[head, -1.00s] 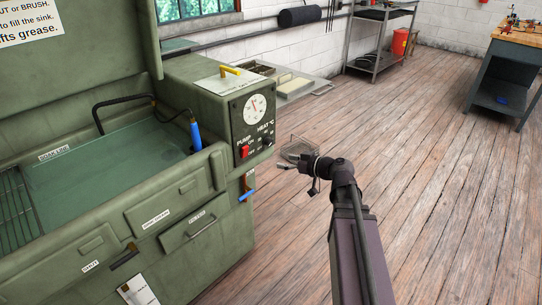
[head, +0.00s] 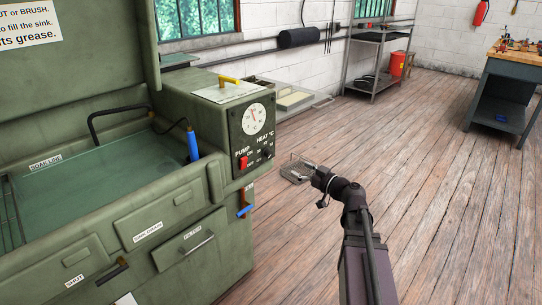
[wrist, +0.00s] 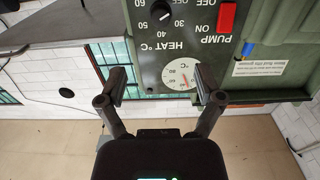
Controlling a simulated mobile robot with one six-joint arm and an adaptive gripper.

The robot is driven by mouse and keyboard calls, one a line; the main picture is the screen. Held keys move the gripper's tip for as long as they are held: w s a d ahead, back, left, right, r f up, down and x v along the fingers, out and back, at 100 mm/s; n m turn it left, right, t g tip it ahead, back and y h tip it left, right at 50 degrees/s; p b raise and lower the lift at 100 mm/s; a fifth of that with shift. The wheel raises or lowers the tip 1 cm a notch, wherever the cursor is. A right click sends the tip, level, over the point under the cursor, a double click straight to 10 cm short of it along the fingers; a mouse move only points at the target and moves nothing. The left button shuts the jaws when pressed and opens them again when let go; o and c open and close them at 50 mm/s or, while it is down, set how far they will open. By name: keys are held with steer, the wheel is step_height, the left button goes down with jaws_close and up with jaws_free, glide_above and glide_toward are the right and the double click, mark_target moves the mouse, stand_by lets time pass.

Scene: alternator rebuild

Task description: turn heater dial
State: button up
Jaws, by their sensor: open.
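The black heater dial (head: 266,154) is on the front panel of the green parts washer's control box, under HEAT °C. In the wrist view the panel is upside down and the dial (wrist: 161,12) is at the top edge. Its white mark seems to point near 30. My gripper (head: 293,170) is open and empty, apart from the panel, to the right of and slightly below the dial in the head view. In the wrist view my fingertips (wrist: 161,84) frame the lower panel area; the dial lies above the gap between them.
The red pump switch (head: 243,162) sits beside the dial, and a round white gauge (head: 253,119) is above it. A blue-handled valve (head: 245,210) sticks out below the box. A blue brush (head: 193,145) stands at the basin.

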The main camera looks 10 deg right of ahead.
mark_target(271, 155)
steer(key=x, duration=1.3)
steer(key=shift+w+a, duration=0.25)
steer(key=shift+w, duration=0.05)
steer(key=c, duration=1.2)
